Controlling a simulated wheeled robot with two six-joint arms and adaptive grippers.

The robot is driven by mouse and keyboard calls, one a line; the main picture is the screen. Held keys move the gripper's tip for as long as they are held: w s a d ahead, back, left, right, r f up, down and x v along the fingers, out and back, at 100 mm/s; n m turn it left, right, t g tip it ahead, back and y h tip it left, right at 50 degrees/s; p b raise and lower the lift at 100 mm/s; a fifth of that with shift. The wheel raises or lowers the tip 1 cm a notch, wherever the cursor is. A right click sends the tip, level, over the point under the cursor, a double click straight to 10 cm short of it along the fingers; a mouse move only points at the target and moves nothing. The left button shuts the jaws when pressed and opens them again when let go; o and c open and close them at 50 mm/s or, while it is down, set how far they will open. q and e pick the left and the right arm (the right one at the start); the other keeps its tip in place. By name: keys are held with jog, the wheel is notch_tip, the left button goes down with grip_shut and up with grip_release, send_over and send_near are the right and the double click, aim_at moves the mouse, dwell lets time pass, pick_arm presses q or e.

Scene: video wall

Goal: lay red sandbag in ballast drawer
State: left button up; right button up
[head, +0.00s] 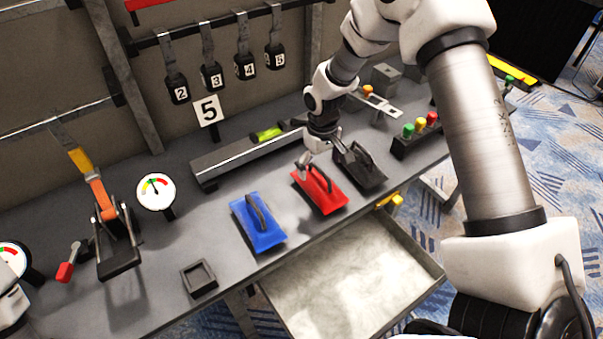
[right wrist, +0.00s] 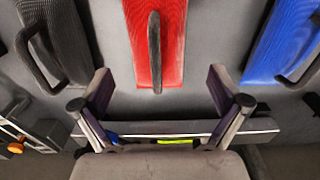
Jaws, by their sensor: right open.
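The red sandbag (head: 327,201), with a dark strap handle on top, lies on the grey bench between the blue sandbag (head: 255,235) and the black sandbag (head: 365,179). My right gripper (head: 319,155) is open and empty at the red bag's far end. In the right wrist view its spread fingers (right wrist: 160,80) point toward the red bag (right wrist: 174,40), whose handle lines up between them. Contact with the handle cannot be made out. The ballast drawer (head: 345,285) is pulled out below the bench front and looks empty. My left gripper is out of view.
A long grey beam (head: 235,162) with a green level (head: 268,134) lies behind the bags. A small black square tray (head: 199,278) sits at the front left. A block with coloured buttons (head: 420,132) stands to the right. Gauges and a lever clamp (head: 117,250) stand left.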

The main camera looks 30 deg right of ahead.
aim_at(320, 181)
jog(key=shift+w+f, duration=0.65)
jog(key=shift+w, duration=0.15)
jog(key=shift+s+d+f+p, duration=0.2)
jog(key=shift+s+f, duration=0.35)
jog(key=shift+s+d+f+p, duration=0.15)
jog(key=shift+s+f+p, duration=0.05)
jog(key=shift+s+f, duration=0.3)
jog(key=f, duration=0.2)
jog(key=w+f, duration=0.1)
jog(key=f, duration=0.1)
jog(key=shift+a+f, duration=0.2)
jog(key=shift+w+f, duration=0.1)
jog(key=shift+w, duration=0.05)
jog(key=shift+d, duration=0.1)
jog(key=shift+s+r, duration=0.2)
jog(key=shift+s, duration=0.1)
jog(key=c, duration=1.6)
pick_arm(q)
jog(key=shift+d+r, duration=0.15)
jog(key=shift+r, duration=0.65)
pick_arm(e)
grip_shut()
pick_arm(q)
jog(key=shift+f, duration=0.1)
pick_arm(e)
jog(key=shift+r, duration=0.15)
